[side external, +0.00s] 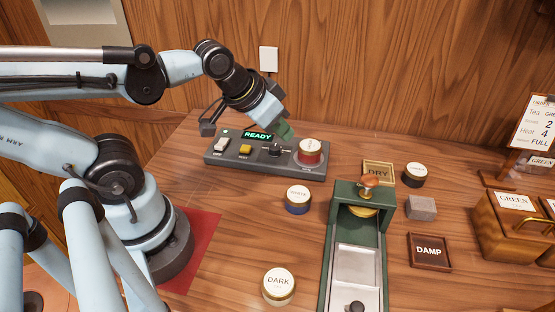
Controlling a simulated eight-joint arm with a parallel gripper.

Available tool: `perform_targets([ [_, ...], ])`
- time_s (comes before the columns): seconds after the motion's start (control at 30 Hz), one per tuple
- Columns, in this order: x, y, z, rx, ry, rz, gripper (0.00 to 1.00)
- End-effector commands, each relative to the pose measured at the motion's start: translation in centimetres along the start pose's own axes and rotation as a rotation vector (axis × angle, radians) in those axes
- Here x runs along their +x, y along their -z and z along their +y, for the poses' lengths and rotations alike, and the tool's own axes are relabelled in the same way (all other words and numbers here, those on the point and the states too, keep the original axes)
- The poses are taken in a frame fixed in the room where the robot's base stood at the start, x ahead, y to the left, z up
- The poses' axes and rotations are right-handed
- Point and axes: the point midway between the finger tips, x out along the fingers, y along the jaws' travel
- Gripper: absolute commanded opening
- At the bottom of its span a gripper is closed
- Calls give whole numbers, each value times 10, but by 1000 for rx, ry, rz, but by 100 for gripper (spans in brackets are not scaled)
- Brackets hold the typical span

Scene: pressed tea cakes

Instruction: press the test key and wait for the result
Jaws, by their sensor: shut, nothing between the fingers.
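A grey control panel (262,168) lies at the back of the table. Its display (257,135) reads READY in green. A white key (220,144) and a yellow key (245,150) are on its left half, with labels too small to read surely. A dark knob (275,149) is right of them. A red-banded tin (309,152) stands at its right end. My gripper (286,131) is shut and empty, above and behind the panel near the knob, right of both keys and apart from them. Its fingertips are hard to make out.
A green press frame (343,197) with a metal tray stands in front. Tins marked DARK (279,287) and white (298,199) stand left of it. A DAMP tray (430,251), grey block (421,208) and wooden boxes (500,220) are right. The table left of the DARK tin is clear.

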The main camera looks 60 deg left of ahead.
Motion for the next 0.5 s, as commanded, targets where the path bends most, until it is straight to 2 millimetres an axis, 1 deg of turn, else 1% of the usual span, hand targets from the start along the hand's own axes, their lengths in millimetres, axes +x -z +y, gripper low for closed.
perform_targets([
  [0.3, 0, 0, -1, 8, 3, -5, 0],
  [0.43, -2, 3, -11, 62, 19, -48, 0],
  [0.5, -5, 6, -21, 120, 31, -94, 0],
])
